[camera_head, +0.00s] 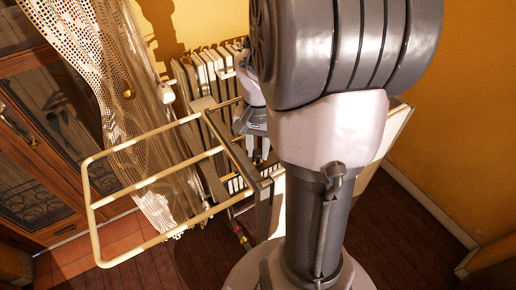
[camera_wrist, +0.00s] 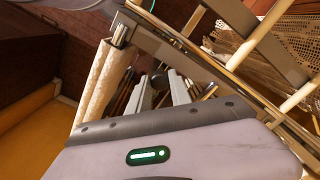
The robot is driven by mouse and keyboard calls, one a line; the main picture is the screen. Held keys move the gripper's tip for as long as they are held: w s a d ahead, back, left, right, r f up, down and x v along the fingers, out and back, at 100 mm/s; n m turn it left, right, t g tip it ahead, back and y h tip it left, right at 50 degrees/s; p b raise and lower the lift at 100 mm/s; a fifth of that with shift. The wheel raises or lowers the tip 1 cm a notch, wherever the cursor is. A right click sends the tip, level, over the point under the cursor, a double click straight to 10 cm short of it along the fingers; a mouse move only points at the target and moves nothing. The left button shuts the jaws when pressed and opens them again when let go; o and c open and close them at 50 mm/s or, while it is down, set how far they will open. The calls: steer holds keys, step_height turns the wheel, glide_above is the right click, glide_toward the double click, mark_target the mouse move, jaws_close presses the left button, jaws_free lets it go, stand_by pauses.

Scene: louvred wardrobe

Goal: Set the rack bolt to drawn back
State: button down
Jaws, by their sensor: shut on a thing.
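The rack (camera_head: 152,181) is a cream tubular frame swung out to the left from a metal side post. It also shows at the upper right of the wrist view (camera_wrist: 262,35). My gripper (camera_head: 258,154) points down behind the rack's post, beside the radiator. In the wrist view my gripper (camera_wrist: 160,82) has its two pale fingers on either side of a small dark knob (camera_wrist: 160,80), which seems to be the rack bolt. The fingers are shut on it. The bolt's shaft is hidden, and I cannot tell its position along its travel.
A white ribbed radiator (camera_head: 196,76) stands against the yellow wall. A lace curtain (camera_head: 110,75) hangs at the left before a wooden cabinet with glass doors (camera_head: 42,120). The rack's bars stand close to my gripper. Open wooden floor (camera_head: 405,225) lies at the right.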

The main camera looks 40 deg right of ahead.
stand_by(0.8)
steer(key=d+p, duration=0.1)
steer(key=d, duration=0.2)
steer(key=s+d+p, duration=0.1)
steer(key=d, duration=0.2)
steer(key=s+d+p, duration=0.1)
steer(key=d, duration=0.3)
steer(key=shift+s+r, duration=0.1)
steer(key=shift+s, duration=0.05)
steer(key=c, duration=1.6)
jaws_free()
steer(key=o, duration=0.4)
steer(key=shift+s+d, duration=0.1)
steer(key=shift+d, duration=0.1)
steer(key=shift+o, duration=0.2)
steer(key=shift+a, duration=0.1)
step_height(320, 180, up, 17)
steer(key=p, duration=0.5)
steer(key=shift+r, duration=0.2)
